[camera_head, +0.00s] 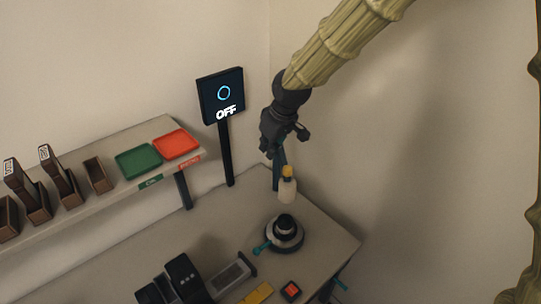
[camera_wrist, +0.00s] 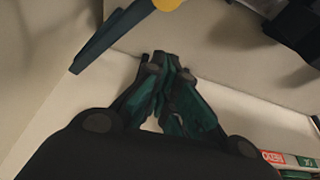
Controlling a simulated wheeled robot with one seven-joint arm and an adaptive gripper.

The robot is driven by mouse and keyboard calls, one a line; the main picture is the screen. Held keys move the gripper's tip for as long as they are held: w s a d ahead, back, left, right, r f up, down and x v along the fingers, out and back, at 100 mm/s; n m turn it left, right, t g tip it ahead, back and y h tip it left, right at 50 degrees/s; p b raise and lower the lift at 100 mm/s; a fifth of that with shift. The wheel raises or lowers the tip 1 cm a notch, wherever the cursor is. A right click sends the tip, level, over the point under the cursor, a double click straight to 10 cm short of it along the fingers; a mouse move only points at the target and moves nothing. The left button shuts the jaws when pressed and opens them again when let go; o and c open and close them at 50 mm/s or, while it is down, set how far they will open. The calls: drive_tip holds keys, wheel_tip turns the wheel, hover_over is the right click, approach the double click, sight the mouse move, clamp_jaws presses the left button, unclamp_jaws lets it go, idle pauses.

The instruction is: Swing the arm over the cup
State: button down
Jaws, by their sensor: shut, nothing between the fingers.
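A round black cup-like holder (camera_head: 285,228) with a pale ring and a teal side knob (camera_head: 262,247) stands on the bench. Above it hangs a white cylinder (camera_head: 287,192) with a yellow top (camera_head: 287,171), beside a dark teal bar (camera_head: 276,172) that seems to be the arm. The bar (camera_wrist: 108,38) and part of the yellow top (camera_wrist: 166,4) also show in the wrist view. My gripper (camera_head: 269,153) is shut and empty, high above the bench by the bar's upper end. In the wrist view its fingertips (camera_wrist: 167,58) meet. I cannot tell whether it touches the bar.
A screen (camera_head: 222,97) reading OFF stands on a post behind. A shelf at left holds a green tray (camera_head: 139,160), a red tray (camera_head: 176,144) and brown bins (camera_head: 58,172).

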drive_tip(key=b+v, duration=0.2)
drive_tip(key=v, duration=0.5)
drive_tip(key=shift+w+d, duration=0.3)
drive_tip(key=shift+w, duration=0.1)
drive_tip(key=shift+r, duration=0.15)
